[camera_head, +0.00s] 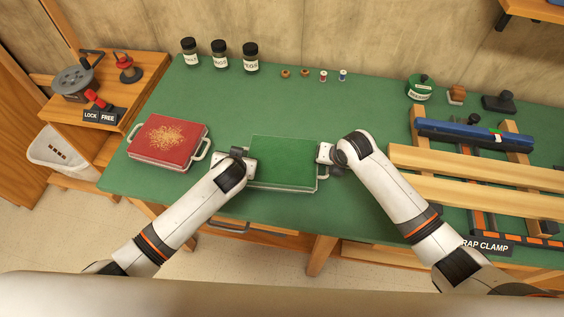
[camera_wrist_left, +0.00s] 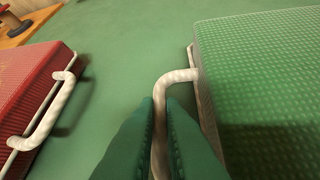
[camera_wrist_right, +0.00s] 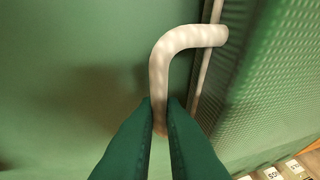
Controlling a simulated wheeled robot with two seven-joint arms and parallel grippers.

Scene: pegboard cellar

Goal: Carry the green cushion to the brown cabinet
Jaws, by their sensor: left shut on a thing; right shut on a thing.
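The green cushion (camera_head: 283,160) is a flat green pad with a white handle at each end, on or just above the green bench top. My left gripper (camera_head: 243,166) is shut on its left handle; the left wrist view shows the white handle (camera_wrist_left: 178,77) between the fingers (camera_wrist_left: 160,125). My right gripper (camera_head: 322,160) is shut on its right handle; the right wrist view shows that handle (camera_wrist_right: 190,38) between the fingers (camera_wrist_right: 160,125). I cannot tell if the cushion touches the bench. No brown cabinet is clearly identifiable; a brown wooden stand (camera_head: 118,85) is at the left.
A red cushion (camera_head: 168,140) with white handles lies left of the green one on the green bench (camera_head: 290,105). Jars (camera_head: 220,56) and small spools (camera_head: 323,76) stand along the back. A wooden clamp frame (camera_head: 470,165) fills the right. A white basket (camera_head: 62,150) is at the left.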

